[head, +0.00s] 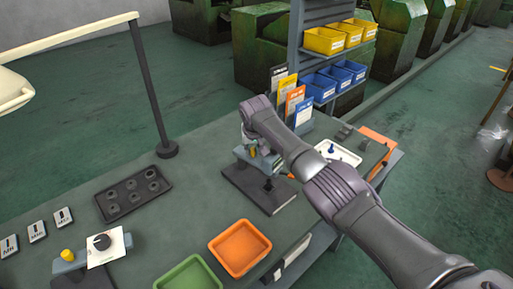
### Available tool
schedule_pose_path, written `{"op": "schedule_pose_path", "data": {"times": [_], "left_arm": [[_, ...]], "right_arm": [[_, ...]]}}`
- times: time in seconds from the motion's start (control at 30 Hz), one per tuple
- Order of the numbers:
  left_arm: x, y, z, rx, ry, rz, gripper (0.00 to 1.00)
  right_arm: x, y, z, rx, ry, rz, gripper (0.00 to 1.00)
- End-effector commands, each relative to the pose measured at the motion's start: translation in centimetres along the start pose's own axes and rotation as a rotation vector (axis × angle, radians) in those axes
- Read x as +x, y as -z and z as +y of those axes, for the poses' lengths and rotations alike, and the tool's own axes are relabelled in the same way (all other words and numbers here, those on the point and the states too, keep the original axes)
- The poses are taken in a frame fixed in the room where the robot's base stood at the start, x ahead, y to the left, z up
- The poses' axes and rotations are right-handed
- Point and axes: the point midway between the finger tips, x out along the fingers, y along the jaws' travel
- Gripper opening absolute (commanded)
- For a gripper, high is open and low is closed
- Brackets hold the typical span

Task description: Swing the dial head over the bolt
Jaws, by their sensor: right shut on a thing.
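The gauge stand sits on a dark flat base plate (277,203) in the middle of the bench. My right arm reaches in from the right, over the stand. My right gripper (256,147) points down at the top of the stand and is shut on what looks like the dial head; the wrist hides most of it. A small dark upright piece (268,185), perhaps the bolt, stands below and slightly right of the gripper. My left gripper is not in view.
An orange tray (262,270) and a green tray (188,279) lie at the front. A black tray with rings (105,206) is left. A lamp post (153,100) rises behind. Labelled cards (292,98), a white tray (349,151) and bin shelves (325,96) stand beyond my right arm.

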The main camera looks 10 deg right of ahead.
Motion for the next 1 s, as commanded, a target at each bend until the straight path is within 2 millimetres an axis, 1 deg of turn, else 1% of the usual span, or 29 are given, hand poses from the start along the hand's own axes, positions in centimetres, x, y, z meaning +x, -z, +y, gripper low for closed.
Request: {"op": "schedule_pose_path", "data": {"times": [0.1,0.37,0.6,0.9,0.93,1.0], "left_arm": [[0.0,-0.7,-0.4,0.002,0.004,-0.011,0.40],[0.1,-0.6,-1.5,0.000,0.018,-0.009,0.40],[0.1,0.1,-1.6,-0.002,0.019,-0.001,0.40],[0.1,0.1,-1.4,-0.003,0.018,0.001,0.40],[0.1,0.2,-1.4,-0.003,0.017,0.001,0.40],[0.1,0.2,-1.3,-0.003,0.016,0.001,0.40]], "right_arm": [[-0.1,0.2,-0.1,0.061,-0.024,0.005,0.00],[-0.1,0.3,-0.1,0.139,-0.056,0.006,0.00],[-0.2,0.3,-0.1,0.157,-0.064,0.007,0.00],[-0.2,0.3,-0.1,0.158,-0.063,0.007,0.00],[-0.2,0.3,-0.1,0.158,-0.063,0.007,0.27],[-0.1,0.3,-0.1,0.157,-0.063,0.006,0.39]]}}
